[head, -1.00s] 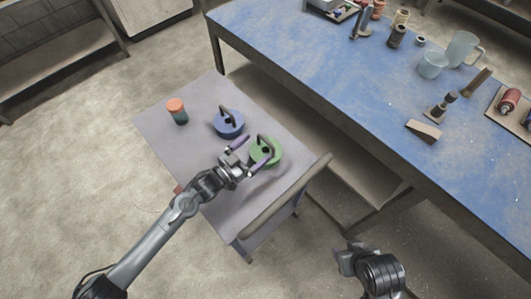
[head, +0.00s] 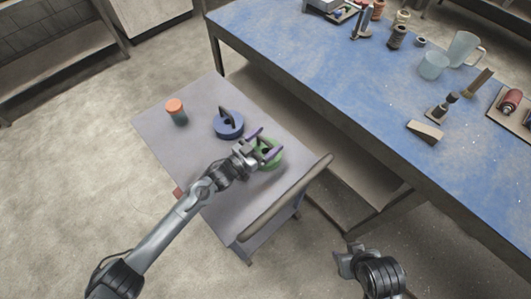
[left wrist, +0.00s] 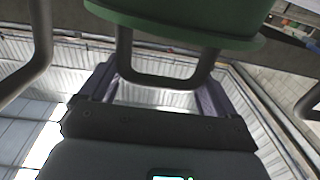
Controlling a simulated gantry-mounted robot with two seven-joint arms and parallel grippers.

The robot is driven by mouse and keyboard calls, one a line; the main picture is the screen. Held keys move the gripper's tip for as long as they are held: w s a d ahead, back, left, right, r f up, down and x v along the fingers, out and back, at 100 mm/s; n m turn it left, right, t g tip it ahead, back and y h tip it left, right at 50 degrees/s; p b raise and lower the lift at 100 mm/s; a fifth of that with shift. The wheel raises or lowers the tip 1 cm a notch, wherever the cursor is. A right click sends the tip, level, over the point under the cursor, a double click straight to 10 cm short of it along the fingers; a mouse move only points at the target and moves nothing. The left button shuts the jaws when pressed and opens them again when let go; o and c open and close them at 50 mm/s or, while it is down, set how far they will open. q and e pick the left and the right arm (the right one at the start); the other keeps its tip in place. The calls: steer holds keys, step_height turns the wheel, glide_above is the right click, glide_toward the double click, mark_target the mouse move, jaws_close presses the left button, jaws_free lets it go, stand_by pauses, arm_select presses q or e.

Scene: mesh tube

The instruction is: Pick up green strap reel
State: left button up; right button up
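The green strap reel (head: 270,163) lies on the small grey table, partly hidden by my left gripper (head: 262,144). In the left wrist view the green reel (left wrist: 190,14) is at the top, with its dark U-shaped handle (left wrist: 165,81) hanging into the picture. My left gripper (left wrist: 158,88) is open, its two purple fingers spread on either side of the handle. I cannot tell whether either finger touches it. My right gripper (head: 346,261) is low at the right of the head view, away from the table; its fingers are not clear.
A blue reel (head: 228,124) with a dark handle lies close behind the green one. An orange-topped container (head: 177,111) stands at the left. A curved rail (head: 287,200) runs along the near right edge of the grey table (head: 155,130). A blue workbench (head: 330,75) holds tools.

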arm_select(q)
steer(key=shift+r, duration=0.1)
steer(key=c, duration=1.5)
